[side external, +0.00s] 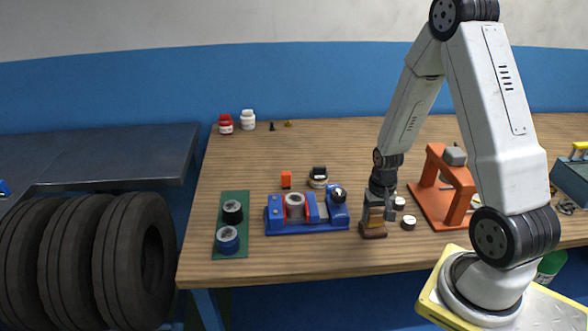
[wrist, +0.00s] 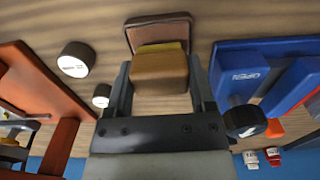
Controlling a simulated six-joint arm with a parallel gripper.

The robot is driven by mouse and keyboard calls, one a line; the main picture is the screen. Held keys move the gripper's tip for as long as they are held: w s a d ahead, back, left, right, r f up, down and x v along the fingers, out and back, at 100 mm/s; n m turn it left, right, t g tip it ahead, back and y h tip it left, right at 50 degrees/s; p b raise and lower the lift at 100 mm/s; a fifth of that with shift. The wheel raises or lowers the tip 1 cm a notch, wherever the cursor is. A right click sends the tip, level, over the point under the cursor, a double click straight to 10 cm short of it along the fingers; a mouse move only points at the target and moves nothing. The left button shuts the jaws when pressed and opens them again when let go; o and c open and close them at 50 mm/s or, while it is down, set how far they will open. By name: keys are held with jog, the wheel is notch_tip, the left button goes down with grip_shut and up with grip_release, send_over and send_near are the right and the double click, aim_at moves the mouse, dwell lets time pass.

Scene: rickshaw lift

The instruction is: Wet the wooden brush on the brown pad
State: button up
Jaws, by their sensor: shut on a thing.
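The wooden brush (wrist: 160,75) is a tan block with a yellowish strip at its far end. My gripper (wrist: 161,82) is shut on it, with one dark finger on each side. In the side external view the brush (side external: 375,217) hangs roughly upright below my gripper (side external: 377,206). The brown pad (side external: 373,231), a small dark brown block on the table, is directly under the brush. In the wrist view the pad (wrist: 143,30) shows just beyond the yellowish strip. The brush end appears at or very near the pad; I cannot tell whether they touch.
A blue vise (side external: 331,222) stands left of the pad. An orange press frame (side external: 458,196) and small white-topped pucks (side external: 408,223) are to its right. A green mat (side external: 232,199) with two round containers lies far left. The table's front edge is close to the pad.

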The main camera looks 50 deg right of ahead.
aim_at(376, 212)
jog(key=shift+f, duration=0.55)
dwell(1.8)
jog(key=shift+r, duration=0.1)
jog(key=shift+r, duration=3.45)
jog(key=w+a+r+n, duration=0.2)
jog(key=w+a+n, duration=0.2)
jog(key=a, duration=0.5)
jog(key=w+a+r+n, duration=0.2)
jog(key=w+a+n, duration=0.3)
jog(key=w+a, duration=0.3)
jog(key=shift+w+a, duration=0.2)
jog(key=shift+a, duration=0.4)
